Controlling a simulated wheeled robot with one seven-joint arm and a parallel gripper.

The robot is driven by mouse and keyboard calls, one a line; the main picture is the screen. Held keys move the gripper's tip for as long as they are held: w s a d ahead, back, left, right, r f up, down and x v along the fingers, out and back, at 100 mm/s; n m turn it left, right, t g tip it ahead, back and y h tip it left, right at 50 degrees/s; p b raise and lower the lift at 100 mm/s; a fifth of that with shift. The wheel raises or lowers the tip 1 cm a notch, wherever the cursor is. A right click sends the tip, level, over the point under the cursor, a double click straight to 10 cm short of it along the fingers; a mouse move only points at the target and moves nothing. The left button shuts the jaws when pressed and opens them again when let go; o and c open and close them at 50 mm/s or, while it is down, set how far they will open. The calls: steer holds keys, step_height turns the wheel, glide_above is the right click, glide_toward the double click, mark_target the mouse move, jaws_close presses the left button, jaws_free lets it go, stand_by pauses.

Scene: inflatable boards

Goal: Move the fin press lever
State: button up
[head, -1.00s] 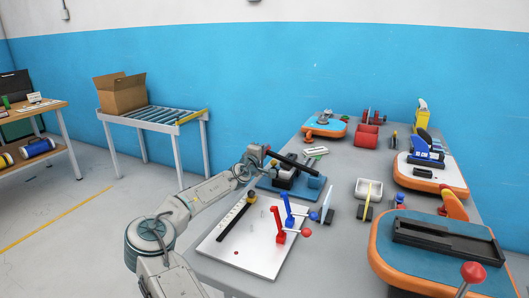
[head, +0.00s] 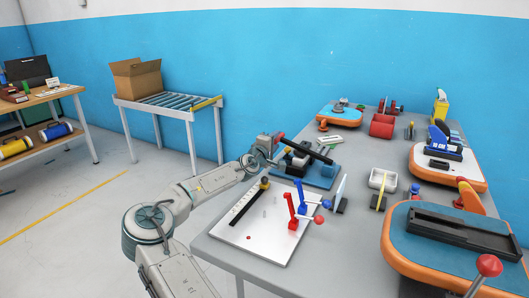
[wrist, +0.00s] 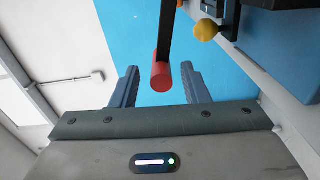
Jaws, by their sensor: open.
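The fin press stands on a blue base (head: 322,180) at the near left part of the grey table. Its lever, a long black bar (head: 308,148), sticks out to the upper left and ends in a red grip (head: 278,138). My gripper (head: 272,146) is beside this grip end in the head view, where its fingers are hard to make out. In the wrist view my gripper (wrist: 159,72) is open, with one finger on each side of the red grip (wrist: 161,76). Gaps show between grip and fingers. The black bar (wrist: 166,32) runs up from the grip.
A white board (head: 270,240) with a black rail, red and blue toggle clamps (head: 292,212) is in front of the press. Orange-rimmed boards (head: 455,245) line the right side. A yellow knob (wrist: 205,30) is right of the lever in the wrist view.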

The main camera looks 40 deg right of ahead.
steer(key=v, duration=1)
steer(key=shift+a, duration=0.1)
